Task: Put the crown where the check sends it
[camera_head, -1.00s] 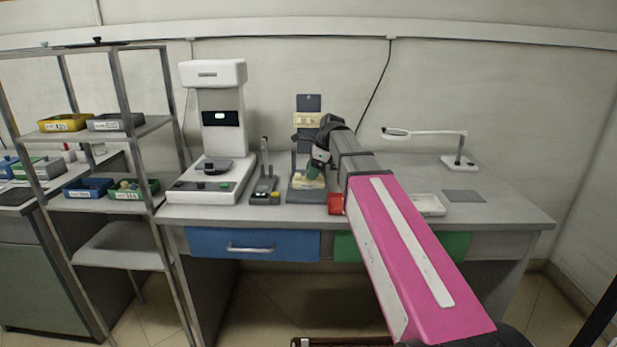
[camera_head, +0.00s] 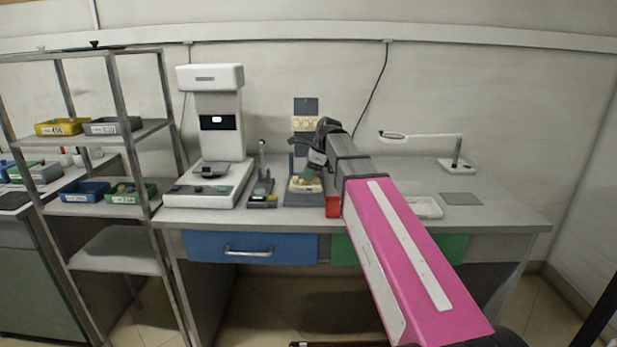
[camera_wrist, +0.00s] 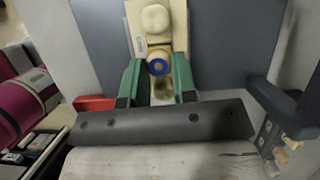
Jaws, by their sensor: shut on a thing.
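My gripper (camera_wrist: 158,76) has two green fingers, shut on a small pale piece with a blue ring, which I take to be the crown (camera_wrist: 158,67). It sits directly over or against a cream cast block (camera_wrist: 139,42) with rounded stumps; whether they touch I cannot tell. In the head view my gripper (camera_head: 309,176) is low over a grey stand (camera_head: 291,199) on the bench, with the cream cast between its fingers and the stand. The crown is too small to make out there. A white check machine (camera_head: 215,120) with a lit display stands to the left.
A small tool stand (camera_head: 262,190) is just left of the grey stand. A red box (camera_head: 333,207) is to its right, near the bench edge. A white tray (camera_head: 424,208), grey mat (camera_head: 461,199) and magnifier lamp (camera_head: 457,166) lie farther right. The shelf rack (camera_head: 118,110) holds labelled trays.

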